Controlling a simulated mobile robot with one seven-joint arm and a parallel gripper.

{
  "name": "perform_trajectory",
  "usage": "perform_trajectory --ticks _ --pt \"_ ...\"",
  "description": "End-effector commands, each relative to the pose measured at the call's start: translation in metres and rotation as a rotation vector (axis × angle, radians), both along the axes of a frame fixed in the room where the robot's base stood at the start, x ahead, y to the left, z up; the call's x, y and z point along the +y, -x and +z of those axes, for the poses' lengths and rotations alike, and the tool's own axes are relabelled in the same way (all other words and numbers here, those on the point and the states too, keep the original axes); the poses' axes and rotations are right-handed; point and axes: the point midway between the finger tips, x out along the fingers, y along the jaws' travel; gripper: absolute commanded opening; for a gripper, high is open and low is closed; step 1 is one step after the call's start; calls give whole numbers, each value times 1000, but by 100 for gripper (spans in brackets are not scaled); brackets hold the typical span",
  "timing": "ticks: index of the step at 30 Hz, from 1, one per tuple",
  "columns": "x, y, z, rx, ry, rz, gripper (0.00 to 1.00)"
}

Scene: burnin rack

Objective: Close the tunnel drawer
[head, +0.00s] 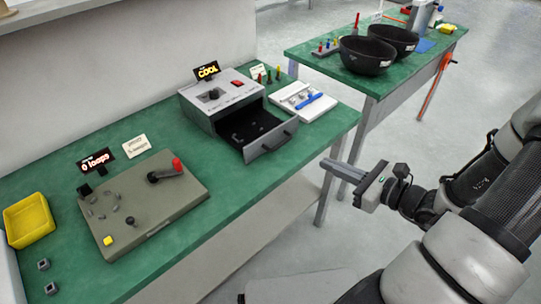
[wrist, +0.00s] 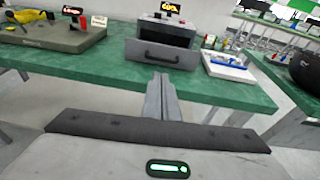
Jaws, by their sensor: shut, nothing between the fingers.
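The tunnel (head: 222,98) is a grey box with a "COOL" sign on top, standing on the green bench. Its drawer (head: 272,142) is pulled out toward the bench's front edge, with a dark handle on its front and small dark items inside. In the wrist view the drawer front (wrist: 160,54) faces me, below the tunnel body (wrist: 168,30). My gripper (head: 328,168) is shut and empty. It is in front of the bench edge, to the right of the drawer and apart from it. In the wrist view the closed fingers (wrist: 160,82) point toward the drawer front.
A white tray (head: 318,108) with a blue item lies right of the drawer. A grey fixture board (head: 190,208) with a red-tipped lever and a yellow bin (head: 30,218) are on the left. Black bowls (head: 366,56) stand on a second bench. Floor in front is clear.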

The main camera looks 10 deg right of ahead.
Motion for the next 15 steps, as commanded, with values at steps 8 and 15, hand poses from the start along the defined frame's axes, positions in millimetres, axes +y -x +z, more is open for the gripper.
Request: perform_trajectory --ticks 8,15 --pt "4 -14 -12 9 -27 -34 0" --pt "34 -53 -23 9 -26 -31 0"
